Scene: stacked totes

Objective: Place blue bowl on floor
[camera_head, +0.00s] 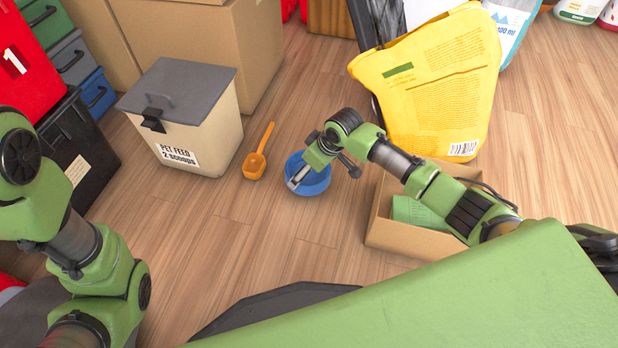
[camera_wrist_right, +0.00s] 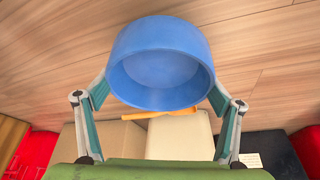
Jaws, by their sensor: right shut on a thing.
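The blue bowl (camera_head: 314,186) is at the middle of the head view, over the wood floor between the orange scoop and the cardboard box. My right gripper (camera_head: 299,177) is shut on it and partly covers it from above. In the right wrist view the bowl (camera_wrist_right: 160,62) sits between the two fingers of the gripper (camera_wrist_right: 161,93), which press on its sides. I cannot tell whether the bowl touches the floor or hangs just above it. My left arm shows at the left edge of the head view, but its gripper is not in view.
An orange scoop (camera_head: 254,166) lies left of the bowl, beside a pet feed bin (camera_head: 190,125) with a grey lid. An open cardboard box (camera_head: 392,238) holding a green item is at right, below a large yellow bag (camera_head: 440,85). Bare floor (camera_head: 290,245) lies in front of the bowl.

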